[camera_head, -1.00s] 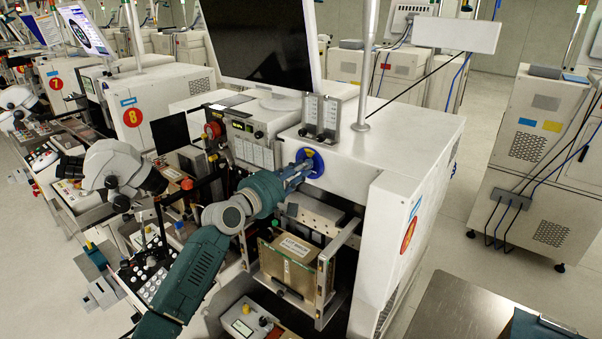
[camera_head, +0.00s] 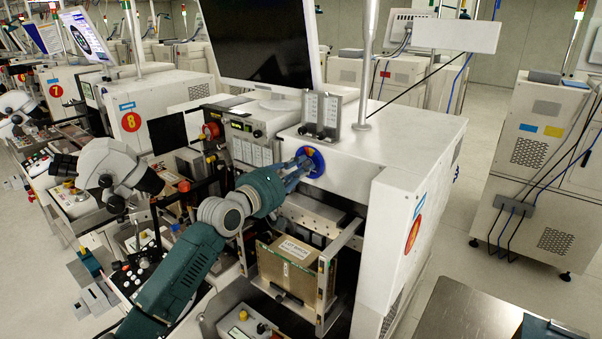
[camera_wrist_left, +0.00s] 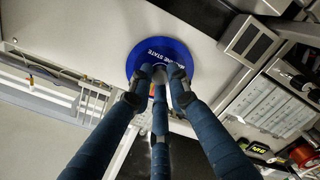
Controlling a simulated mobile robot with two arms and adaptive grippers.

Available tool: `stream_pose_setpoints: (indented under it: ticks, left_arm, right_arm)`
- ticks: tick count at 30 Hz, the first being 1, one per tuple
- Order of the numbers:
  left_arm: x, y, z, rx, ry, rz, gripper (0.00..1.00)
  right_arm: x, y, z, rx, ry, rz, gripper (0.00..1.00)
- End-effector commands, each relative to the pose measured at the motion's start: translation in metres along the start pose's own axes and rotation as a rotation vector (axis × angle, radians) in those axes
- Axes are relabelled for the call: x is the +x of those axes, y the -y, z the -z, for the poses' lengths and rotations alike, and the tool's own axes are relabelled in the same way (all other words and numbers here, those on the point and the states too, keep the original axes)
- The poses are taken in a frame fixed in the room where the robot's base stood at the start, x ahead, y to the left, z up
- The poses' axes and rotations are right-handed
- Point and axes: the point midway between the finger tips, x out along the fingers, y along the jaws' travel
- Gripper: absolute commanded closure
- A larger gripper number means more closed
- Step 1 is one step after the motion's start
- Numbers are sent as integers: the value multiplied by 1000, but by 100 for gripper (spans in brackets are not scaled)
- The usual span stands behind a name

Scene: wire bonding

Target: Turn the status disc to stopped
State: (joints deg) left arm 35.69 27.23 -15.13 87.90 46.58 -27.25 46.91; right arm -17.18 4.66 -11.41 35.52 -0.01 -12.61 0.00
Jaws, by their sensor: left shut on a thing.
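The status disc (camera_head: 316,157) is a round blue disc on the front of the white machine, with a small yellow and orange-red patch near its middle. In the left wrist view the disc (camera_wrist_left: 176,50) shows white lettering, partly readable as "STATE". My left gripper (camera_head: 301,165) reaches it from the lower left. In the left wrist view its blue fingers (camera_wrist_left: 160,76) are closed together at the disc's middle and hide the part they grip. My right gripper is not in view.
A monitor (camera_head: 258,42) and a metal post stand on top of the machine. Below the disc is a framed holder with a brown box (camera_head: 289,266). A microscope (camera_head: 112,168) stands to the left. A metal table (camera_head: 462,318) is at the lower right.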

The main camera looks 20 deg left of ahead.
Motion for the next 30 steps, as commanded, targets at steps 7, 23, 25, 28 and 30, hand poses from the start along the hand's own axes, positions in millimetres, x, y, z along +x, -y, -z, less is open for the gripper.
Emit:
stream_pose_setpoints:
  ticks: [7, 23, 25, 28, 30]
  left_arm:
    - [0, 4, -3, 235, 0, 3, 100]
    - [0, 4, -3, 739, -6, 3, 100]
    - [0, 4, -3, 804, -6, 2, 100]
    - [0, 4, -2, 901, -9, 2, 100]
    - [0, 4, -2, 965, -9, 2, 100]
  right_arm:
    - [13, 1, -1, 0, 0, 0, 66]
    - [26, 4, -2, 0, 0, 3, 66]
    - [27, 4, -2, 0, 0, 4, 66]
    - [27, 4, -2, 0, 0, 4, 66]
    - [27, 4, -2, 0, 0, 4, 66]
